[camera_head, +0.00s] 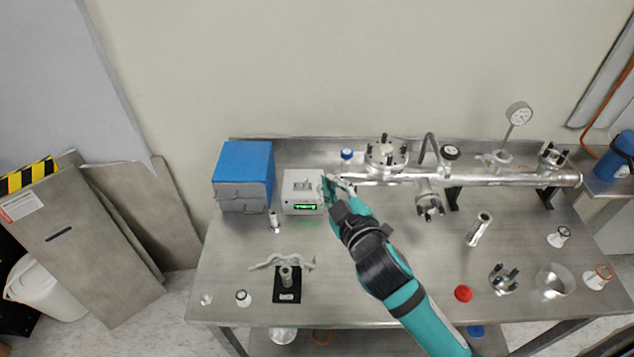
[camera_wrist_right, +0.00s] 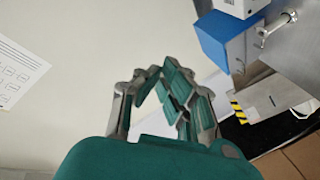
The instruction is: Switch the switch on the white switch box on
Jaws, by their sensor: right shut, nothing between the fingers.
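The white switch box (camera_head: 301,189) stands on the metal table, just right of the blue box. Its front has a display lit green. In the head view my right gripper (camera_head: 328,184) is at the box's right edge, with its fingers beside or over that side; I cannot tell whether they touch it. The switch itself cannot be made out there. In the right wrist view the fingers (camera_wrist_right: 165,85) are closed together with nothing between them. My left gripper is not in either view.
A blue box (camera_head: 243,172) stands left of the switch box. A metal vacuum tube (camera_head: 480,178) with flanges and a gauge (camera_head: 519,114) runs along the back right. A black stand (camera_head: 287,290), a red cap (camera_head: 463,293) and small metal parts lie in front. The table's centre front is partly clear.

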